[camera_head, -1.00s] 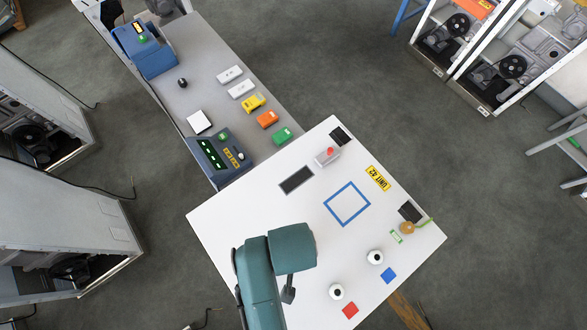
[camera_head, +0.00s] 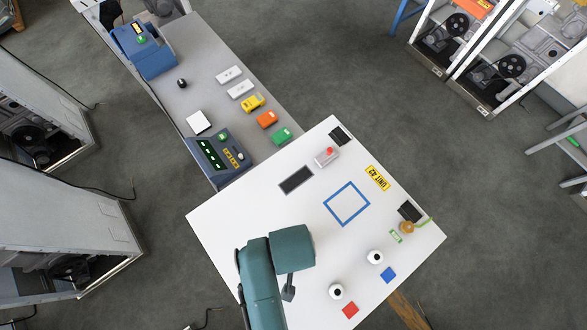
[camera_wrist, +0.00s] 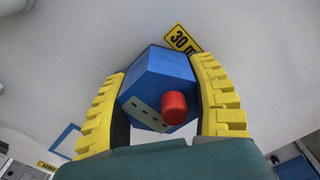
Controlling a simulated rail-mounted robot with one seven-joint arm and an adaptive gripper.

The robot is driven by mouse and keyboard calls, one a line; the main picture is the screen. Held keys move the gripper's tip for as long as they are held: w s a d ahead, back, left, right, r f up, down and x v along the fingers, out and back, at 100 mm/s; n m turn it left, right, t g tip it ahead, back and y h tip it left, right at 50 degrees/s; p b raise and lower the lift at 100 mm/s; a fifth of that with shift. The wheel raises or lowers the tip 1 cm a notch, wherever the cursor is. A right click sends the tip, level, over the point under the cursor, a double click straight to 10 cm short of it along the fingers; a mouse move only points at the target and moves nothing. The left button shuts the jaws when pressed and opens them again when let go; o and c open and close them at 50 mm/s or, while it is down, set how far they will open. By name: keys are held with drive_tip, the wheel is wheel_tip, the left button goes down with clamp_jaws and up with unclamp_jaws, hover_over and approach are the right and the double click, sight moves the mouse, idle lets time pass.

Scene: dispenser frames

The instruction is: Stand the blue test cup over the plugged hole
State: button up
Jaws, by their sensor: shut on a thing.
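My gripper (camera_wrist: 160,72) is shut on a blue, faceted, box-like body, which I take for the blue test cup (camera_wrist: 155,75). Its yellow ribbed fingers press on both sides. A red round knob (camera_wrist: 174,108) and a row of small dark slots show on the side facing the wrist camera. In the head view my arm hides the gripper and the held cup. Two white rounds with dark centres, one by a blue square (camera_head: 375,257) and one by a red square (camera_head: 337,292), are on the white table (camera_head: 235,220). Which one is the plugged hole, I cannot tell.
A blue square outline (camera_head: 329,205) marks the table's middle. A grey box with a red button (camera_head: 327,157) and an orange-brown round thing (camera_head: 407,227) stand near the far edges. A grey bench (camera_head: 200,65) with blue devices and small coloured boxes adjoins at upper left.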

drive_tip(key=o, duration=1.3)
drive_tip(key=shift+f, duration=0.1)
wheel_tip(320, 180, up, 8)
drive_tip(key=shift+f, duration=0.2)
